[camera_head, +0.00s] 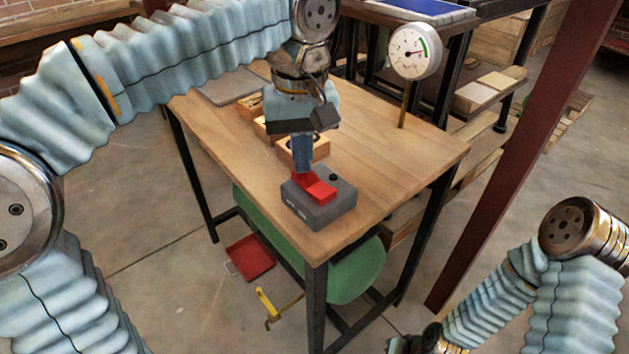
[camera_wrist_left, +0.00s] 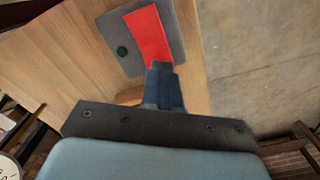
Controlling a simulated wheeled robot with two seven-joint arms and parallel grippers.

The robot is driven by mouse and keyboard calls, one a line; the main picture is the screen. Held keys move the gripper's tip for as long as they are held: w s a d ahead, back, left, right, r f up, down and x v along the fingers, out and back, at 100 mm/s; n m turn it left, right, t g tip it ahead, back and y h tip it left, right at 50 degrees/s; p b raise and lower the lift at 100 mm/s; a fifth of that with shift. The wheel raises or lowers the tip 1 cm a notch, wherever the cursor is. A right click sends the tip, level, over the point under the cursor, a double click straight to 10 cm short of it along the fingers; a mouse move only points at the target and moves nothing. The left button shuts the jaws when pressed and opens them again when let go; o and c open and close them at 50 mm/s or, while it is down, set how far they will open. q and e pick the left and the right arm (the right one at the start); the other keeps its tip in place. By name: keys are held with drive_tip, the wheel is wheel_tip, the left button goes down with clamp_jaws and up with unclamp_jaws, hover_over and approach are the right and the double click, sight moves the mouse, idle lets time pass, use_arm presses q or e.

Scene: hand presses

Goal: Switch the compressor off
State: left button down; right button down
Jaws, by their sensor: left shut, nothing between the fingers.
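The switch box (camera_head: 329,212) is a dark grey block with a red rocker (camera_head: 320,190) and a small dark green round spot (camera_head: 333,177) on top. It sits near the front corner of the wooden table. My left gripper (camera_head: 302,168) is shut and empty, pointing down with its tips at the rear end of the rocker; contact is hard to tell. In the left wrist view the fingertips (camera_wrist_left: 162,66) are at one end of the red rocker (camera_wrist_left: 148,34), on the grey box (camera_wrist_left: 181,22). My right gripper (camera_head: 430,340) is only partly seen at the bottom edge.
The wooden table (camera_head: 400,160) carries small wooden boxes (camera_head: 312,150) behind the switch box and a round gauge (camera_head: 415,51) on a post at the right. Below are a green tank-like shape (camera_head: 355,275), a red pedal (camera_head: 250,257) and a yellow handle (camera_head: 266,303). A dark red post (camera_head: 510,150) stands right.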

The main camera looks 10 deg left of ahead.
use_arm(q)
drive_tip(key=shift+f, duration=0.2)
drive_tip(key=shift+r, duration=0.1)
wheel_tip(320, 180, up, 5)
drive_tip(key=p, duration=0.5)
drive_tip(key=shift+r, duration=0.95)
